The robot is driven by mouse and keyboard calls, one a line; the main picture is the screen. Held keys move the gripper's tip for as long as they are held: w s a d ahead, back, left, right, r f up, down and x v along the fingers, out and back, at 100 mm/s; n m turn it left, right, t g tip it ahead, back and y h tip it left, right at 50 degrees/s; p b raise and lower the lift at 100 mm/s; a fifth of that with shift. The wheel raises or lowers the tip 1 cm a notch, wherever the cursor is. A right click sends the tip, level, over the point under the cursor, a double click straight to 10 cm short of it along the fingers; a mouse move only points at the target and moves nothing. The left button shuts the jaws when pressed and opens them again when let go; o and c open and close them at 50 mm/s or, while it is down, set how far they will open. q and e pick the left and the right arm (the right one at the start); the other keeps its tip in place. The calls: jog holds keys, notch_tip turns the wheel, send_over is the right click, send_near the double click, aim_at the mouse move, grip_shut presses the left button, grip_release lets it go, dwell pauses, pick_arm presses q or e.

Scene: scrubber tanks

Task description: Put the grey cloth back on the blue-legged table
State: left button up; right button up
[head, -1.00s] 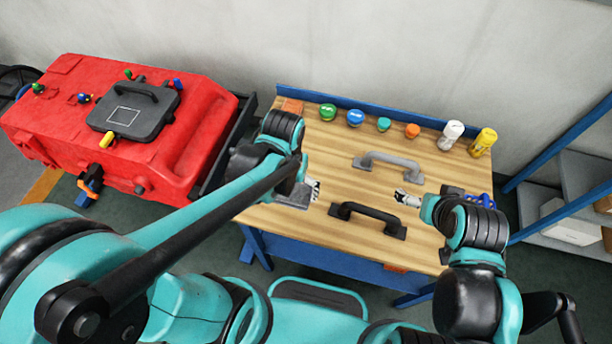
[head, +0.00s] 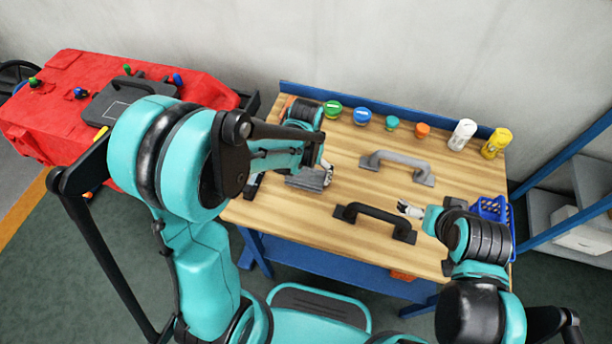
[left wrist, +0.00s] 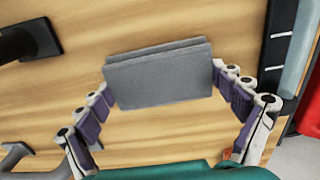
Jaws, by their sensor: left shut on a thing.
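The grey cloth (head: 306,181) is a flat folded pad over the left part of the wooden top of the blue-legged table (head: 300,228). My left gripper (head: 325,175) is at the cloth's right end in the head view. In the left wrist view the cloth (left wrist: 158,80) sits between the two fingers of the left gripper (left wrist: 163,84), which are shut on its ends. I cannot tell whether its underside touches the wood. My right gripper (head: 409,209) hangs over the table's right part, beside the black handle; its fingers are too small to judge.
A black handle (head: 374,218) and a grey handle (head: 397,165) lie right of the cloth. Several jars line the back edge, including a yellow one (head: 496,142). A blue basket (head: 491,208) is at the right. The red tank (head: 62,75) stands left of the table.

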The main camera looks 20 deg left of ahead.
pick_arm(q)
jog(key=shift+r, duration=0.1)
jog(key=shift+f, duration=0.25)
jog(key=o, duration=1)
jog(key=shift+r, duration=0.1)
jog(key=shift+r, duration=0.1)
